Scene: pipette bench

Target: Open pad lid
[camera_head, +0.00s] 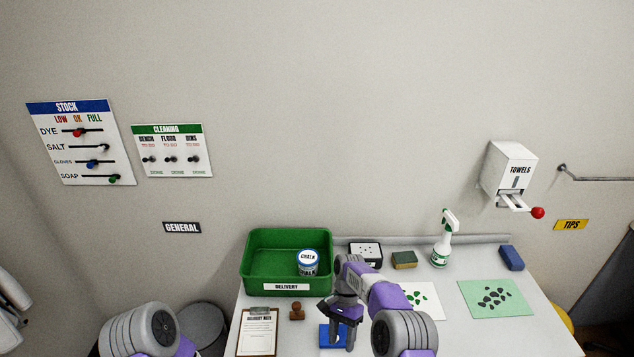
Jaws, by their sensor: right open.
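A blue pad (329,341) lies on the bench near its front edge, right of a brown stamp (297,312). My right gripper (339,325) points down over the pad, its fingers apart and empty. The gripper hides part of the pad, so I cannot tell how its lid stands or whether a finger touches it. Only part of my left arm shows at the lower left; its gripper is outside the picture.
A green delivery tray (262,284) holding a chalk jar (307,262) stands behind the stamp. A clipboard (258,333) lies at left. A black-and-white box (365,254), sponge (404,259) and spray bottle (440,247) stand at the back. A green mat (520,311) with dark pieces lies right.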

